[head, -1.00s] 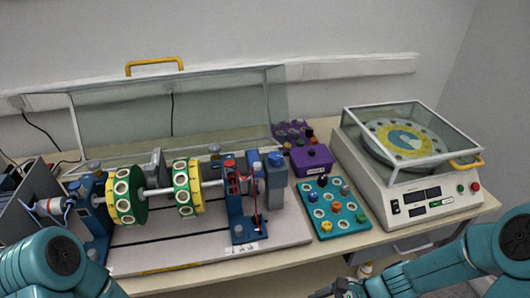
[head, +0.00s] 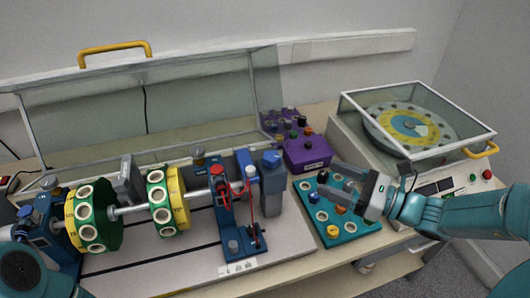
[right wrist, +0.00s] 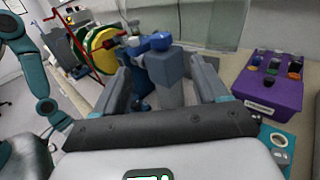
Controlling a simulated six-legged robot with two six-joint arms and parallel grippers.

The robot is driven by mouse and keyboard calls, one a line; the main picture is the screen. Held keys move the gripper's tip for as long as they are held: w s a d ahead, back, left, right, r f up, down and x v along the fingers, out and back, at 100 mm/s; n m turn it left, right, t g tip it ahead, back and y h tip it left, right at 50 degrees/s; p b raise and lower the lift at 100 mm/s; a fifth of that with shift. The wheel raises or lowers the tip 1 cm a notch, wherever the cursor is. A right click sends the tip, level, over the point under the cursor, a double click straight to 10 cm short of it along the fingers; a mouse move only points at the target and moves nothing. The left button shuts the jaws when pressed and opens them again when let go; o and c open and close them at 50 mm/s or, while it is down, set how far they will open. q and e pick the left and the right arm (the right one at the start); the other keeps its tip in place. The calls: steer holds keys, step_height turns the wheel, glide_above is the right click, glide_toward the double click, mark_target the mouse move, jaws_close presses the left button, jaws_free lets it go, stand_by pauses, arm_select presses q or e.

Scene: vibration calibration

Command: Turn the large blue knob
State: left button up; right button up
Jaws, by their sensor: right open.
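The large blue knob (head: 272,158) sits on top of a grey-blue post at the right end of the rotor machine (head: 225,245). In the right wrist view the blue knob (right wrist: 158,41) is ahead, between the fingers' directions. My right gripper (head: 330,182) is open and empty, over the teal knob board, to the right of and nearer than the blue knob, and apart from it. Its two dark fingers also show in the right wrist view (right wrist: 163,68). My left arm shows at the lower left of the head view; its gripper is not seen.
The teal board (head: 350,233) with several small knobs lies under my right gripper. A purple box (head: 307,152) stands behind it. A clear raised cover (head: 150,100) is behind the machine, and a white balance device (head: 350,140) with a glass lid is at right.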

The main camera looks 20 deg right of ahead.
mark_target(276, 158)
steer(key=p+x, duration=0.2)
steer(key=x, duration=1.2)
steer(key=shift+w+a, duration=0.15)
steer(key=shift+a, duration=0.1)
steer(key=shift+w+a+f, duration=0.1)
steer(key=shift+w+a, duration=0.35)
steer(key=shift+w, duration=0.1)
steer(key=c, duration=1)
